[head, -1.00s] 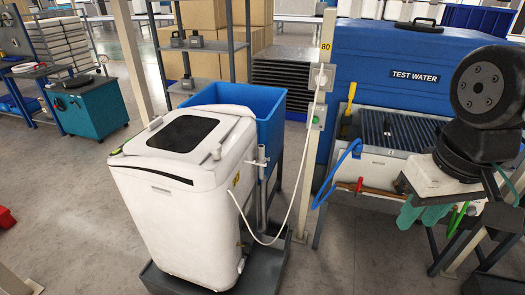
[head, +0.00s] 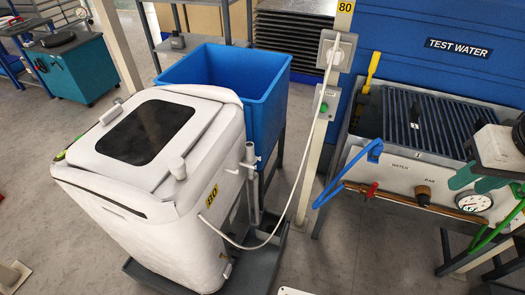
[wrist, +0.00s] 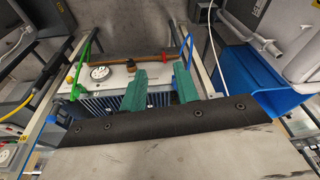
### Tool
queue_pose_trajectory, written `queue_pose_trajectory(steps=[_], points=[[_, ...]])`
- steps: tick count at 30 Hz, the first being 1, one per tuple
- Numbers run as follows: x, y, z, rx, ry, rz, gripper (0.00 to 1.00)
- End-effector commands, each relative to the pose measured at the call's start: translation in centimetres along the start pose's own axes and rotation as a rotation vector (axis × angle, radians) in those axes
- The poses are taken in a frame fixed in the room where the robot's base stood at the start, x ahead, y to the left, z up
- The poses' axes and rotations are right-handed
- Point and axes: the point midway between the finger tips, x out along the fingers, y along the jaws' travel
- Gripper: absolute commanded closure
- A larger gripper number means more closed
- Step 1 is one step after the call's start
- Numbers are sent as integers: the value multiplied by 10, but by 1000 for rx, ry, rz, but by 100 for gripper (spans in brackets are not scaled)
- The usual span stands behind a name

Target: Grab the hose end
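I cannot tell which end is free. It also shows in the wrist view (wrist: 187,48), beyond the tip of the right finger. My gripper (head: 488,182) has green fingers and is at the right edge of the head view, right of the hose and apart from it. In the wrist view my gripper (wrist: 160,70) is open, with nothing between the fingers.
A white washing machine (head: 90,195) and blue tub (head: 262,95) are further left.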

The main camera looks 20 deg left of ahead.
Motion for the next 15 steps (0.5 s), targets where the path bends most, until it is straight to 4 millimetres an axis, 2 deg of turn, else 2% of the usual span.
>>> queue_pose_trajectory(steps=[3, 6, 9, 12, 15], points=[[40, -35, -52, -89, 96, -41, 69], [73, -72, -91, -153, 198, -80, 69], [106, -114, -120, -212, 298, -121, 69], [139, -158, -141, -266, 398, -163, 69], [171, -204, -150, -318, 497, -208, 69]])
